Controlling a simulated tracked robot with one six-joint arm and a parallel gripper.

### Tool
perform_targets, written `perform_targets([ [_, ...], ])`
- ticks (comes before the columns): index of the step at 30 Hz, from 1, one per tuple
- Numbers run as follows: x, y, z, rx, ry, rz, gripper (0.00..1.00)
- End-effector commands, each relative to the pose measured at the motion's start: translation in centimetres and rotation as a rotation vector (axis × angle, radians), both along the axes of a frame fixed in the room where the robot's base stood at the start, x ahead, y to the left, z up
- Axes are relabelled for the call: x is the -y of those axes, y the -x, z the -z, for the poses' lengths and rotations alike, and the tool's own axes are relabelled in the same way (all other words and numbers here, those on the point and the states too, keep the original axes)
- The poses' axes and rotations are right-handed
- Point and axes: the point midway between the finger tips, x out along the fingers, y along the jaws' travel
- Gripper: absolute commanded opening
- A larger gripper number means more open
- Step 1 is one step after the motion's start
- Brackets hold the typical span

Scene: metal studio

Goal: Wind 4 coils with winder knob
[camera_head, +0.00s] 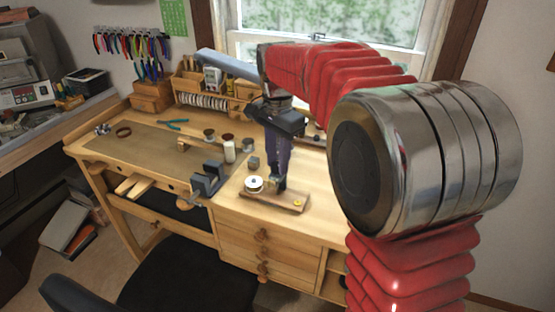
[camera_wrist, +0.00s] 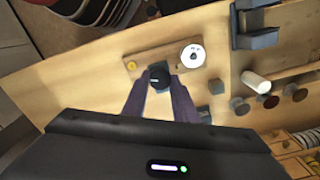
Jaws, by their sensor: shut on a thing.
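The winder is a small wooden board on the right part of the bench; its bare wood shows in the head view (camera_head: 284,200) and in the wrist view (camera_wrist: 143,61). A white round spool or disc (camera_wrist: 192,55) sits at one end of the board, and it also shows in the head view (camera_head: 254,183). A small yellow piece (camera_wrist: 131,65) is at the other end. My gripper (camera_wrist: 158,84) points down over the board and is shut on the dark winder knob (camera_wrist: 158,74), between the two. Any wire is too fine to make out.
A grey vise (camera_head: 208,180) stands left of the board. A white cylinder (camera_head: 229,152), several small spools and blue-green pliers (camera_head: 172,124) lie farther back. A wooden organiser (camera_head: 210,88) stands along the rear. The bench front edge is close to the board.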

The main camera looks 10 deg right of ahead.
Motion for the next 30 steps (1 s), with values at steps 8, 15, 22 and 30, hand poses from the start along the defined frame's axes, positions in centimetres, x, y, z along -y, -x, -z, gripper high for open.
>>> perform_targets([
  [8,-0.1,-0.13,-0.17,0.006,-0.002,0.088,0.03],
  [15,-0.11,-0.13,-0.17,0.007,-0.003,0.1,0.03],
  [22,-0.12,-0.14,-0.18,0.007,-0.003,0.099,0.28],
  [30,-0.06,-0.06,-0.08,0.003,-0.001,0.099,0.44],
])
